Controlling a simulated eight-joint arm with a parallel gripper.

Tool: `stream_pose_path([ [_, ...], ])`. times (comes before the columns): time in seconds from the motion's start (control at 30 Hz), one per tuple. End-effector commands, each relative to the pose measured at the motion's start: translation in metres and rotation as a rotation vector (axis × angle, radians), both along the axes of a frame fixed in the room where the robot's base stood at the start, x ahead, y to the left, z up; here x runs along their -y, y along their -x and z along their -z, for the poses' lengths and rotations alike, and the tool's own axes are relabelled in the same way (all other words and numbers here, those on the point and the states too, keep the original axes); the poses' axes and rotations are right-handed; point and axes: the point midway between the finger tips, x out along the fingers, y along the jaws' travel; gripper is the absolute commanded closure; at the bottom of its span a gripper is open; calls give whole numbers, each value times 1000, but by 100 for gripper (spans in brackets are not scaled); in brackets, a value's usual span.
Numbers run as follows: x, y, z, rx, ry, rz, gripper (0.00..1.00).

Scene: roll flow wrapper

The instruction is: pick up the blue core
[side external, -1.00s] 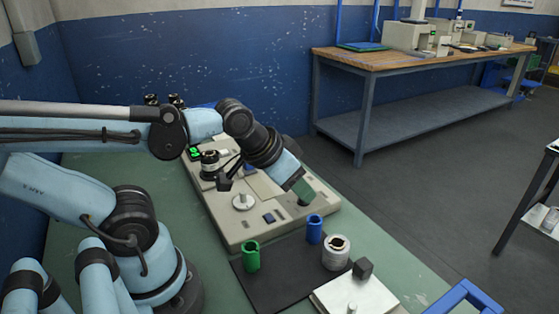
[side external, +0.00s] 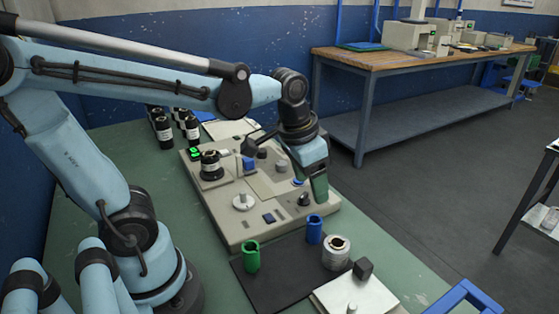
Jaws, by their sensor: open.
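The blue core (side external: 314,230) is a short hollow cylinder standing upright on the black mat (side external: 275,283), near its back edge. My gripper (side external: 318,198) is above and behind the blue core in the side view, over the front right end of the machine, pointing down. It is apart from the core and holds nothing that I can see. Its jaws are open, though the gap between the fingers is hard to make out from this side.
A green core (side external: 251,257) stands left of the blue one, a white roll (side external: 336,254) close on its right. A dark block (side external: 363,268) sits by a white plate (side external: 345,298).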

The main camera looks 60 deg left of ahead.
Motion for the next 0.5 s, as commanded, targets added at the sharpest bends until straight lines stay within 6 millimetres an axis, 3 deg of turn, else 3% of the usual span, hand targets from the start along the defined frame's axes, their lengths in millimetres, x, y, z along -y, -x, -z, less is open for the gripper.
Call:
stream_pose_path([
  [0.23, 3, -20, 7, -202, -13, 63, 32],
  [0.5, 4, -24, 15, -271, -15, 85, 32],
])
